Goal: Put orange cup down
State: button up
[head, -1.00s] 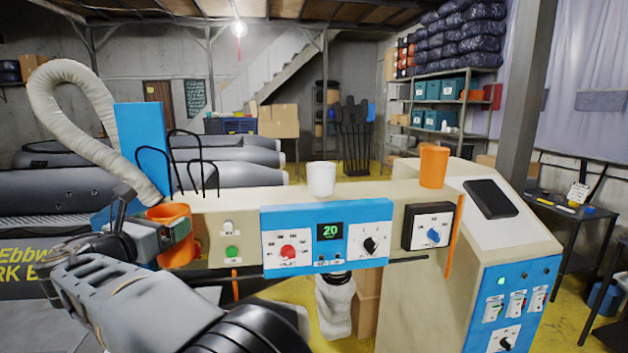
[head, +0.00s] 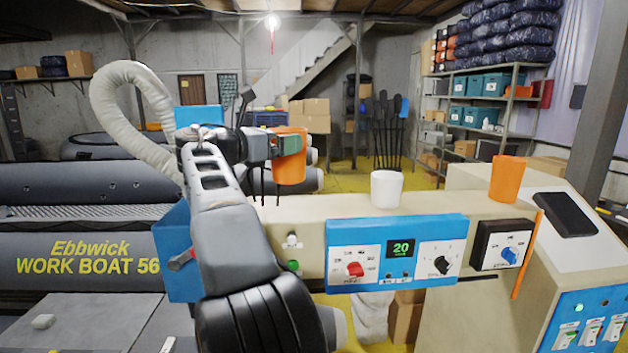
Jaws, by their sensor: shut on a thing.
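My gripper (head: 283,145) is shut on an orange cup (head: 290,164) in the head view. The cup is upright and appears to be above the left part of the beige console top. I cannot tell exactly how far its base is from that surface. My forearm hides the console's left end. A second orange cup (head: 507,180) stands upright on the console's right part. A white cup (head: 386,189) stands upright on the console top (head: 335,205) between the two orange cups.
Thin black hooks stand behind the held cup, partly hidden. A white hose (head: 126,98) arches at the left. A black phone-like slab (head: 565,213) lies on the sloped right surface. A grey boat (head: 80,240) lies at the left. Bare console top shows left of the white cup.

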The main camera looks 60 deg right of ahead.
jog(key=shift+s+d+f+p, duration=0.3)
jog(key=shift+d+f, duration=0.8)
jog(key=shift+f, duration=0.55)
jog(key=shift+s+d+f+p, duration=0.15)
jog(key=shift+s+d+f, duration=0.25)
jog(key=shift+d+f, duration=1)
jog(key=shift+s+d+f+p, duration=0.3)
jog(key=shift+d+f, duration=0.55)
jog(key=shift+f, duration=1.05)
jog(key=shift+f, duration=0.15)
jog(key=shift+f, duration=0.15)
jog(key=o, duration=0.7)
jog(key=shift+c, duration=0.2)
